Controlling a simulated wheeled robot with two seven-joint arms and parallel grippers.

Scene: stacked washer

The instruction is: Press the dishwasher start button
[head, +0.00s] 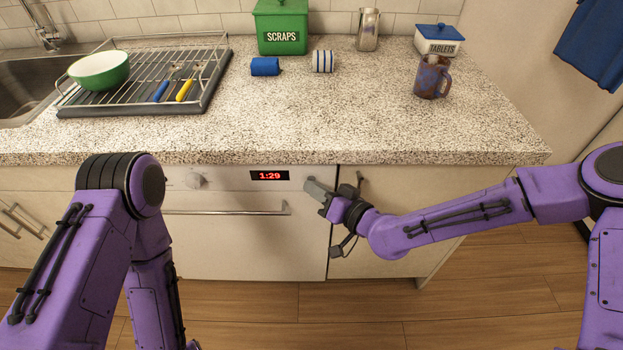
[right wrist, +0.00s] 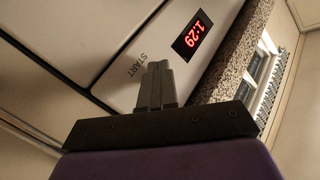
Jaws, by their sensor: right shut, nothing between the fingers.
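The dishwasher (head: 235,245) is the white-fronted unit under the counter, with a red 1:29 display (head: 269,176) and a bar handle. In the right wrist view the display (right wrist: 193,35) and the START label (right wrist: 137,66) show on its panel. The button itself cannot be made out; my fingers cover the panel beside the label. My right gripper (head: 312,187) is shut and empty, at the panel's right end. Its fingertips (right wrist: 157,66) are right by the label; whether they touch the panel I cannot tell. My left arm shows, but its gripper is out of view.
The speckled countertop (head: 330,130) overhangs above. A cabinet door (head: 385,255) is at the right. A mug (head: 430,78) and a dish rack (head: 130,105) stand on the counter.

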